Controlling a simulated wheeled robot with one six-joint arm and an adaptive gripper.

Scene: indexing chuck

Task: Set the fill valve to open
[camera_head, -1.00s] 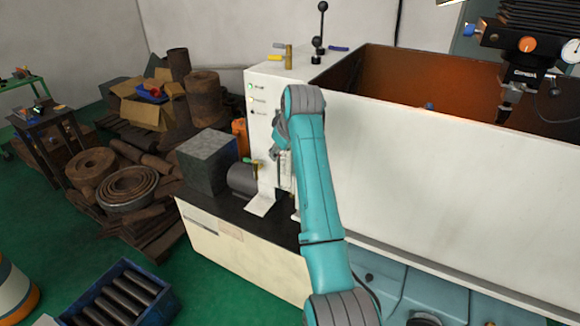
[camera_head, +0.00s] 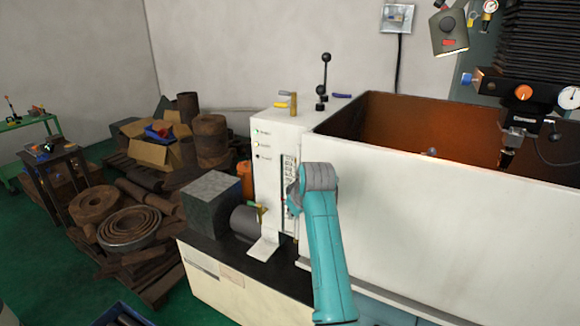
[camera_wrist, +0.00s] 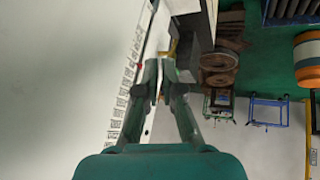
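The white machine cabinet (camera_head: 268,180) carries several handles, and I cannot tell which one is the fill valve. A yellow-handled lever (camera_head: 291,103), a blue-handled lever (camera_head: 341,95) and a black ball-topped lever (camera_head: 325,60) are on top. A small green-and-yellow handle (camera_head: 255,206) sits low by the grey motor. My gripper (camera_wrist: 159,75) points along the cabinet's labelled face; its fingertips are close together, with nothing visible held. In the head view it is mostly hidden by my wrist, in front of the label column (camera_head: 289,168). A red spot (camera_wrist: 138,66) and a yellow part (camera_wrist: 171,48) lie beyond the fingertips.
A grey block (camera_head: 211,203) and the motor (camera_head: 244,221) stand left of the cabinet on a dark ledge. The large white tank wall (camera_head: 430,200) fills the right. Cardboard boxes (camera_head: 155,150) and rusty rings (camera_head: 128,228) lie on pallets at left, with green floor around.

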